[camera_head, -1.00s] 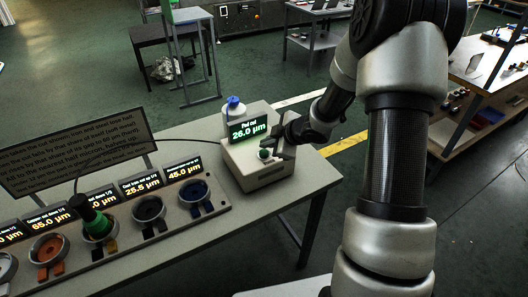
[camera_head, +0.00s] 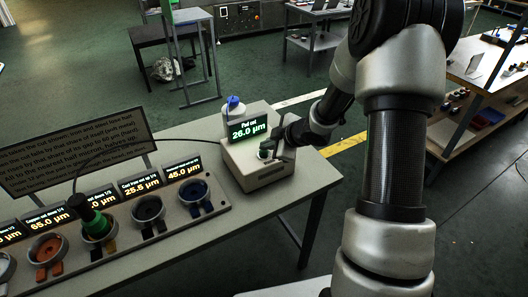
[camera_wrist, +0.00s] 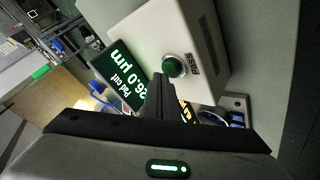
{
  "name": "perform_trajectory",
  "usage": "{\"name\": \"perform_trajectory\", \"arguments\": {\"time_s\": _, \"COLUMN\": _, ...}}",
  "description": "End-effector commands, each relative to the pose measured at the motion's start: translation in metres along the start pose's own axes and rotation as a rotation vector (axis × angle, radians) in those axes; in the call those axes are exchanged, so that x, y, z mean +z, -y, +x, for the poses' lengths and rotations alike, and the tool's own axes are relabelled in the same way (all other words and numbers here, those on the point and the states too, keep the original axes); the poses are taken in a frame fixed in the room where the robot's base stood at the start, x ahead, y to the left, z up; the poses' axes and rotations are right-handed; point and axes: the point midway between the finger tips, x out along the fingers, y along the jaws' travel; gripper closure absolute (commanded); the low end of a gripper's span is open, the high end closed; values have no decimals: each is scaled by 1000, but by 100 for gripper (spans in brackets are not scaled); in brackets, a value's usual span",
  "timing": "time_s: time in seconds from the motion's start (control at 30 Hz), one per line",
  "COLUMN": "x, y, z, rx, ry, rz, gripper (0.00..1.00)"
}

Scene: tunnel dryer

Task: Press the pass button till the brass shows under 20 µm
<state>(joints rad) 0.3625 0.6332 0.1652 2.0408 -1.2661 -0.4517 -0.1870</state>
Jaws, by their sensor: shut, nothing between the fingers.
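The pass button (camera_wrist: 173,66) is a green dome in a silver ring on a pale box (camera_head: 258,178), beside the word PASS. The box's display (camera_head: 247,129) reads "Pad cut 26.0 µm"; it also shows in the wrist view (camera_wrist: 124,80). My gripper (camera_wrist: 160,84) is shut and empty, its fingertips right by the button's edge; I cannot tell whether they touch it. In the head view my gripper (camera_head: 270,149) partly covers the button. No label that I can read says brass.
A rack (camera_head: 185,226) of several cups with displays stands left of the box; one reads 25.5 µm, another 45.0 µm. A black-and-green handled pad (camera_head: 92,218) stands in one cup. A blue-capped bottle (camera_head: 233,107) is behind the box. A text sign (camera_head: 75,150) stands behind the rack.

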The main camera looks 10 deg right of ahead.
Motion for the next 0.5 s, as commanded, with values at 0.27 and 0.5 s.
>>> {"name": "perform_trajectory", "arguments": {"time_s": 0.27, "x": 2, "y": 2, "z": 3, "rx": 0, "ry": 0, "rz": 0, "gripper": 100}}
{"name": "perform_trajectory", "arguments": {"time_s": 0.5, "x": 4, "y": 4, "z": 5, "rx": 0, "ry": 0, "rz": 0, "gripper": 100}}
